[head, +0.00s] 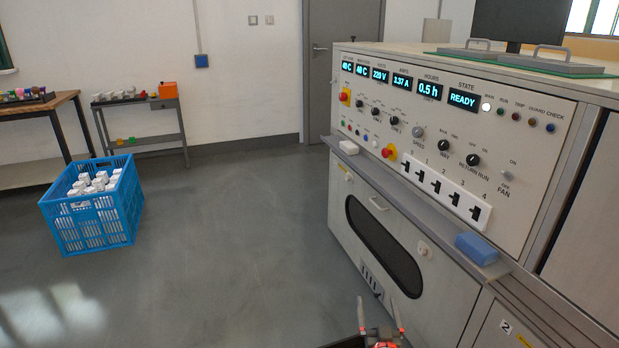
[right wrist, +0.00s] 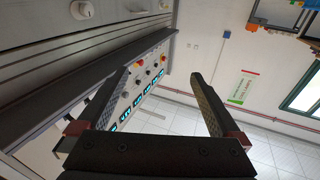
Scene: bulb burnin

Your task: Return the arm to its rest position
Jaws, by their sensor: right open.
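My right gripper (head: 378,302) shows at the bottom edge of the head view, in front of the control cabinet (head: 370,245). Its two fingers are spread apart with nothing between them. In the right wrist view the gripper (right wrist: 160,78) is open and empty, with the cabinet's panel and its displays seen tilted behind the left finger. Most of the right arm is hidden below the head view. My left gripper is not in view.
A blue crate (head: 95,235) of white boxes stands on the floor at left. The grey floor (head: 230,250) between is clear.

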